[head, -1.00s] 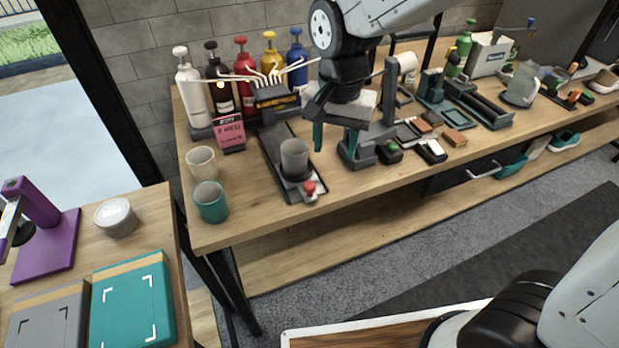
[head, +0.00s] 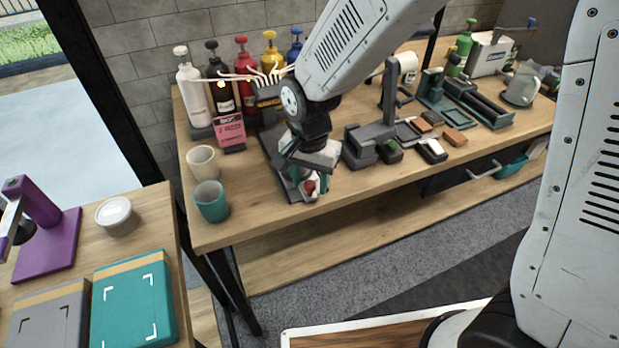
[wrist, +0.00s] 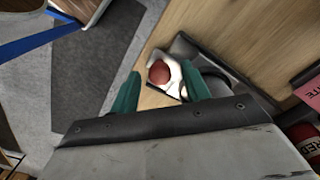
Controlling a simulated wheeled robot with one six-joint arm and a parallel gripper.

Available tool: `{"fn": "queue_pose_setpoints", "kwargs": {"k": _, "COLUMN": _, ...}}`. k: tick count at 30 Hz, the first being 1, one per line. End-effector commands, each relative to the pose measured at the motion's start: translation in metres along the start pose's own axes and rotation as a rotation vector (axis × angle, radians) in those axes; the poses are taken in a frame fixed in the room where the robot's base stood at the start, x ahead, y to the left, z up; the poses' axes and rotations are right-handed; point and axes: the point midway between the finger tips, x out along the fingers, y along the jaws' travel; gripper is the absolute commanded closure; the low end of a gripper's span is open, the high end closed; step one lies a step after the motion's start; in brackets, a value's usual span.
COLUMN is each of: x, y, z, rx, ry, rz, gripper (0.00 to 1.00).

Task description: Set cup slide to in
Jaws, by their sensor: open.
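The cup slide is a dark tray (head: 284,185) on the wooden bench, with a red knob (head: 309,186) on a white base at its front end. My gripper (head: 308,180) is open, low over the front of the slide. In the wrist view the red knob (wrist: 159,72) shows just beyond and between the teal fingertips (wrist: 160,88); I cannot tell whether they touch it. The grey cup on the slide is hidden behind my gripper in the head view. A dark rounded edge beside the right finger in the wrist view may belong to the cup or slide.
Two cups, one beige (head: 203,163) and one teal (head: 211,201), stand left of the slide. A pink sign (head: 229,132) and several pump bottles stand behind. A dark grey block (head: 368,145) stands close on the right. The bench's front edge is just before the knob.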

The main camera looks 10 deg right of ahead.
Motion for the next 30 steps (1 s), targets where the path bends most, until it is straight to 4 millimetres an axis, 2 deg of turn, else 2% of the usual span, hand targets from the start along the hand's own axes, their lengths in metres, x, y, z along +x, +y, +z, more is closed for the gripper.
{"fn": "queue_pose_setpoints", "kwargs": {"k": 5, "x": 0.0, "y": 0.0, "z": 0.0, "rx": 0.0, "ry": 0.0, "rz": 0.0, "gripper": 0.53}}
{"fn": "queue_pose_setpoints", "kwargs": {"k": 10, "x": 0.0, "y": 0.0, "z": 0.0, "rx": 0.0, "ry": 0.0, "rz": 0.0, "gripper": 1.0}}
{"fn": "queue_pose_setpoints", "kwargs": {"k": 14, "x": 0.0, "y": -0.001, "z": -0.001, "rx": 0.0, "ry": 0.0, "rz": 0.0, "gripper": 1.0}}
{"fn": "queue_pose_setpoints", "kwargs": {"k": 17, "x": 0.0, "y": -0.009, "z": -0.008, "rx": 0.0, "ry": 0.0, "rz": 0.0, "gripper": 1.0}}
{"fn": "queue_pose_setpoints", "kwargs": {"k": 24, "x": 0.0, "y": -0.054, "z": -0.054, "rx": 0.001, "ry": 0.001, "rz": -0.002, "gripper": 1.0}}
{"fn": "queue_pose_setpoints", "kwargs": {"k": 30, "x": 0.0, "y": -0.082, "z": -0.081, "rx": -0.001, "ry": 0.0, "rz": -0.001, "gripper": 1.0}}
